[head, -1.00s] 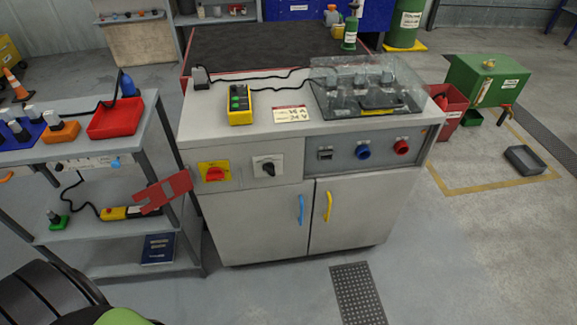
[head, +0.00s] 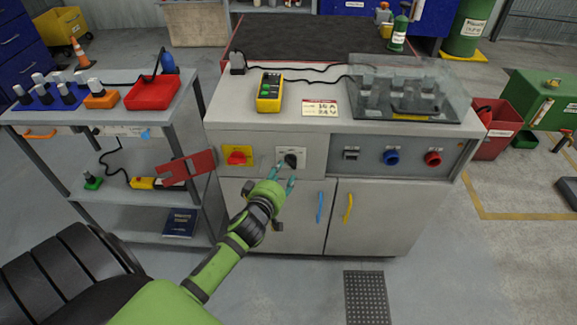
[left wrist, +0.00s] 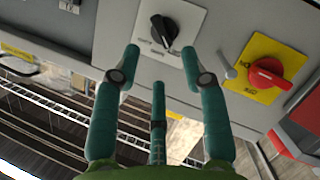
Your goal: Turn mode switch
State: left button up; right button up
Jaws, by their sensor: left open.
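The mode switch is a black rotary knob (head: 291,160) on a white plate, on the front of the grey cabinet (head: 265,205). It also shows in the left wrist view (left wrist: 164,29), its pointer tilted down and to the right. My left gripper (head: 283,171) is open and empty, its fingertips close to the knob and partly overlapping the plate in the head view. In the left wrist view the teal fingers (left wrist: 160,58) are spread, with the knob above and between the tips, apart from them. My right gripper is not in view.
A red rotary switch on a yellow plate (head: 237,148) sits left of the mode switch. A red slotted piece (head: 186,167) sticks out at the cabinet's left side. Blue (head: 391,157) and red (head: 433,158) sockets are on the right panel. The doors carry blue and yellow handles.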

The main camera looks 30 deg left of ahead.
aim_at(290, 164)
pick_arm(q)
jog(key=x, duration=0.6)
jog(key=shift+w+f, duration=0.1)
jog(key=shift+w, duration=0.1)
